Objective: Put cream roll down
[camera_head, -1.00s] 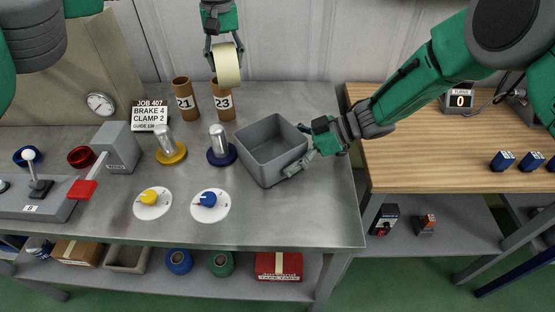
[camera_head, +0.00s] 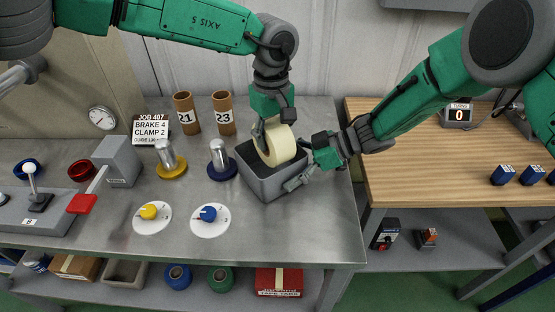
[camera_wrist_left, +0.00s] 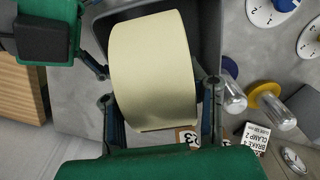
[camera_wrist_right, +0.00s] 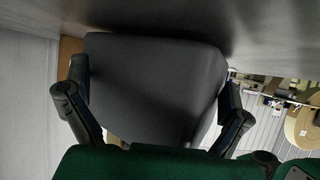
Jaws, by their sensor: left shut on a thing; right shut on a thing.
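The cream roll (camera_head: 279,146) is held upright over the grey bin, its lower part hidden by the bin's walls. My left gripper (camera_head: 264,131) is shut on the roll from above. In the left wrist view the roll (camera_wrist_left: 153,70) fills the space between the fingers (camera_wrist_left: 160,125). The grey bin (camera_head: 268,186) sits on the steel table. My right gripper (camera_head: 300,172) is shut on the bin's right side. In the right wrist view the bin's grey wall (camera_wrist_right: 150,90) lies between the fingers (camera_wrist_right: 155,112). Whether the roll touches the bin floor cannot be seen.
Cardboard tubes 21 (camera_head: 187,114) and 23 (camera_head: 223,114) stand behind the bin. Two dials (camera_head: 152,217) (camera_head: 210,219) lie in front. The table front right of the dials is clear.

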